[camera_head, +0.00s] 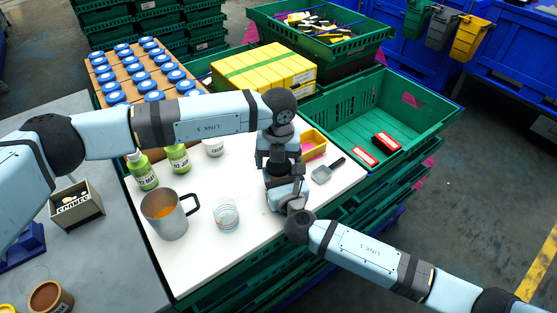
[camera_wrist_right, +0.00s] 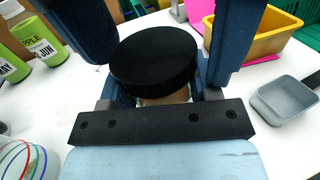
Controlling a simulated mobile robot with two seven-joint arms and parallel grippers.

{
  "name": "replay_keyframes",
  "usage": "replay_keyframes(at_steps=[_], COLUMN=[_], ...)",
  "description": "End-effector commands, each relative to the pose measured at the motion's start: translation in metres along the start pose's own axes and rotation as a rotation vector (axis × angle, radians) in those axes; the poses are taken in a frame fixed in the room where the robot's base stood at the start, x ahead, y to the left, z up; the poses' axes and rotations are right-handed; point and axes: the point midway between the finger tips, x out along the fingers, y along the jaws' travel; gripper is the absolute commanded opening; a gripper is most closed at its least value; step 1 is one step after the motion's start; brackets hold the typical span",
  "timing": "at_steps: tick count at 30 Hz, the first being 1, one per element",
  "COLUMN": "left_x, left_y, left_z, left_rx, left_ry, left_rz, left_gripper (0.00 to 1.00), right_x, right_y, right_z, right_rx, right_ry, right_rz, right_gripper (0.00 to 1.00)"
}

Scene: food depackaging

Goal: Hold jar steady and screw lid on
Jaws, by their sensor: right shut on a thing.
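The jar's black lid (camera_wrist_right: 155,52) sits level on the jar (camera_wrist_right: 165,98), and only a thin band of the jar shows below it in the right wrist view. My right gripper (camera_head: 288,186) is shut on the jar and holds it from the front over the right part of the white table. My left gripper (camera_head: 279,163) points down from above. Its two blue fingers (camera_wrist_right: 160,45) stand on either side of the lid, with a narrow gap at the right one. Most of the jar is hidden by the grippers in the head view.
A grey metal mug (camera_head: 165,222) and a clear glass (camera_head: 226,218) stand at the left front. Green bottles (camera_head: 178,160) and a white tub (camera_head: 214,147) stand behind. A yellow tray (camera_head: 313,143) and grey scoop (camera_head: 325,173) lie close to the right.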

Motion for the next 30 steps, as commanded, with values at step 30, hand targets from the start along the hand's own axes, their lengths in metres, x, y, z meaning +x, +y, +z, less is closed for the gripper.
replay_keyframes(at_steps=[30], left_x=[-0.045], left_y=[0.000], left_z=[0.000], left_rx=[-0.002], left_ry=[0.000], left_rz=[0.000], left_gripper=[1.00], right_x=[0.000], right_y=[0.000], right_z=[0.000], right_rx=[0.000], right_ry=[0.000], right_rz=[0.000], right_gripper=[0.00])
